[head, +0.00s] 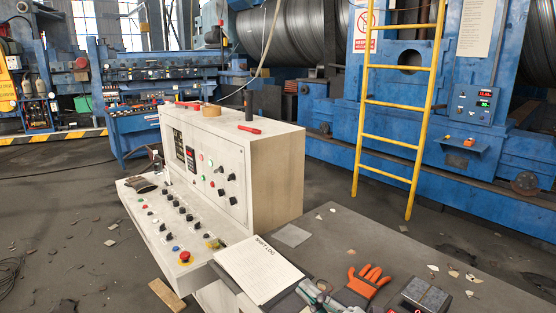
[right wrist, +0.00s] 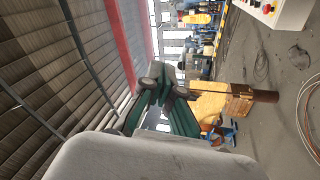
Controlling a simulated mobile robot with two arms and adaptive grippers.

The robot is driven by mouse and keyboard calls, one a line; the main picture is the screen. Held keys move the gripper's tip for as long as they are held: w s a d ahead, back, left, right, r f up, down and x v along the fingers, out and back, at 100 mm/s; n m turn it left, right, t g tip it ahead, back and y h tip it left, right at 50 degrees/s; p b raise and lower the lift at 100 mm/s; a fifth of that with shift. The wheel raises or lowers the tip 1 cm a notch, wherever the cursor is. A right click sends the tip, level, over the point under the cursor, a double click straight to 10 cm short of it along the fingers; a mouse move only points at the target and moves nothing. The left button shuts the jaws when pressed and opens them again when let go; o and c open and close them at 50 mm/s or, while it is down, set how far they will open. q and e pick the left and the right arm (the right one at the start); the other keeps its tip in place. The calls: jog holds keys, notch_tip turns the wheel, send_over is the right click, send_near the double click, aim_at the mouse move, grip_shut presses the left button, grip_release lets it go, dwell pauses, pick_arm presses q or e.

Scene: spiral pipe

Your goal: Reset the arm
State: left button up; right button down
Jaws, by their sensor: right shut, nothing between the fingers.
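My right gripper (head: 318,294) shows at the bottom edge of the head view, low over the grey table (head: 345,235) and close to the orange glove (head: 368,281) and the open log sheet (head: 258,268). In the right wrist view its dark green fingers (right wrist: 165,84) come together, shut with nothing between them. The wrist view is turned on its side and shows the roof and the hall floor beyond the fingers. My left gripper is in neither view.
A control console (head: 282,170) with knobs and a red stop button stands left of the table. Tape and red-handled tools lie on its top. A dark box (head: 420,295) sits at the table's front right. A yellow ladder (head: 395,115) leans before blue machinery. Floor between is mostly clear.

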jog(key=s+d+f+m+h, duration=0.3)
jog(key=d+f+m+h, duration=0.8)
jog(key=d+m+h, duration=0.45)
jog(key=s+a+f+m+g, duration=0.1)
jog(key=s+f+m+g, duration=0.2)
jog(key=s+f+g, duration=0.6)
jog(key=s+f+m+g, duration=0.3)
jog(key=s+f, duration=0.3)
jog(key=s, duration=0.8)
notch_tip(320, 180, down, 28)
jog(key=b, duration=0.3)
jog(key=s+d+f+g+b, duration=0.2)
jog(key=s+d+f+b, duration=0.1)
jog(key=s+f, duration=1.4)
notch_tip(320, 180, down, 2)
jog(key=shift+s+f+n, duration=0.15)
jog(key=shift+s+n, duration=0.15)
jog(key=shift+n, duration=0.15)
